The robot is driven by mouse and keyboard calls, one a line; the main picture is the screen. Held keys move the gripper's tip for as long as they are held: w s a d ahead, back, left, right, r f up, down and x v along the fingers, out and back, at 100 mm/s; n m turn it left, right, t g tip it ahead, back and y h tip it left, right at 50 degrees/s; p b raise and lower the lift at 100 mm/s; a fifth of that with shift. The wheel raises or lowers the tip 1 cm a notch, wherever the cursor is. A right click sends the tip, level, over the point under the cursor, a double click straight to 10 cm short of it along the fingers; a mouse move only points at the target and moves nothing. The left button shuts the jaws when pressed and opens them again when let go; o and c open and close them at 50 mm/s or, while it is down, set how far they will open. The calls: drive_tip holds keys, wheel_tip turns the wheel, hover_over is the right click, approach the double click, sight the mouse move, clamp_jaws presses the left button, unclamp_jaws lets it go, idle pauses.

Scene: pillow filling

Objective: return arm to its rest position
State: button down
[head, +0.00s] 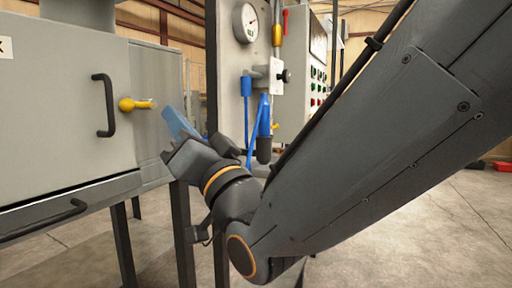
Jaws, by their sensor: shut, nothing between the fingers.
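My gripper (178,124) is at the end of my dark grey arm (390,130), which comes in from the upper right and bends at the elbow low in the middle. The wrist has an orange ring. A blue piece at its tip looks like the fingers. It is shut and shows nothing held. I cannot tell the exact gap to either.
The grey cabinet (60,120) on black legs has black handles and a yellow knob (135,104). A blue nozzle (263,130) with a black tip hangs below a gauge (246,22), close behind my wrist. A button panel (318,85) stands behind. Concrete floor is open at lower right.

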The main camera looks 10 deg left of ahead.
drive_tip(key=w+d+f+m+g+h, duration=0.1)
drive_tip(key=w+d+f+h, duration=0.25)
drive_tip(key=f, duration=0.25)
drive_tip(key=w+d+f+g+h, duration=0.1)
drive_tip(key=w+d+f+h, duration=0.1)
drive_tip(key=w+f+h, duration=0.4)
drive_tip(key=s+d+f+g+h, duration=0.2)
drive_tip(key=d+f+g+h, duration=0.1)
drive_tip(key=d+f, duration=0.65)
drive_tip(key=s+d+f+g+h, duration=0.3)
drive_tip(key=s+d+f+g, duration=0.25)
drive_tip(key=s+d, duration=0.3)
drive_tip(key=s+d+f+g+h, duration=0.35)
drive_tip(key=s+d+f, duration=0.3)
drive_tip(key=s, duration=0.25)
drive_tip(key=d+r+m+p, duration=0.3)
drive_tip(key=d+r+p, duration=0.8)
drive_tip(key=p, duration=1)
drive_tip(key=shift+s+r, duration=0.15)
drive_tip(key=shift+r, duration=1)
